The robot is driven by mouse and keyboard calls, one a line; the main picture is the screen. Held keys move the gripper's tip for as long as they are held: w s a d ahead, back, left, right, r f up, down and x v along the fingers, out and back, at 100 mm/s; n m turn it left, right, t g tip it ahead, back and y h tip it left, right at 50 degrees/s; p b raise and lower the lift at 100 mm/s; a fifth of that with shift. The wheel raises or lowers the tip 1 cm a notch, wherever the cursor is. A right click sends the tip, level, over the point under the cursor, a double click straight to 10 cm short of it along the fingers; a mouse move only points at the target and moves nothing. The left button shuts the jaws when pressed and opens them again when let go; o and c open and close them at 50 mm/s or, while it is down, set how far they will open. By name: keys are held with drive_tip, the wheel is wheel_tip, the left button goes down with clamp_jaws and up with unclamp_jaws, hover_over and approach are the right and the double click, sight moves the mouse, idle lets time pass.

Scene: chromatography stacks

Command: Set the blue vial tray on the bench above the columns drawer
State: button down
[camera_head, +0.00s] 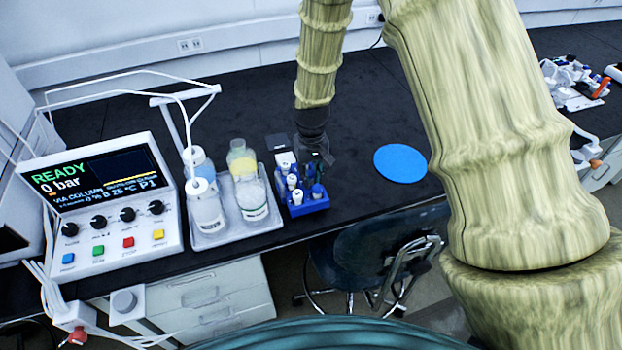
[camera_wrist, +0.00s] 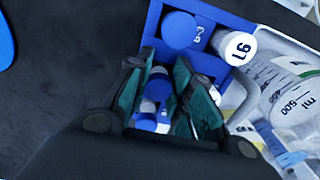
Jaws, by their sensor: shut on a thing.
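The blue vial tray (camera_head: 310,207) holds several white vials with blue or white caps and appears upright. It is at the front edge of the dark bench, just right of the white bottle tray. My gripper (camera_head: 316,163) reaches down onto its back part. In the wrist view the gripper's dark green fingers (camera_wrist: 172,98) are closed in on the blue vial tray (camera_wrist: 228,18), with vials showing between and beyond them. The exact grip point is hidden, and I cannot tell whether the tray touches the bench. White drawers (camera_head: 210,295) are under the bench at left; I cannot read their labels.
The white bottle tray (camera_head: 268,222) with several bottles is close on the left, beside the control box (camera_head: 100,195). A flat blue disc (camera_head: 401,163) lies on the bench to the right, with clear bench around it. A chair (camera_head: 370,255) stands below the front edge.

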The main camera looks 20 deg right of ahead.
drive_tip(key=shift+f, duration=1.15)
drive_tip(key=c, duration=1.3)
unclamp_jaws()
drive_tip(key=shift+o, duration=0.2)
drive_tip(key=shift+r, duration=0.1)
drive_tip(key=shift+r+b, duration=1.1)
drive_tip(key=shift+r, duration=4.85)
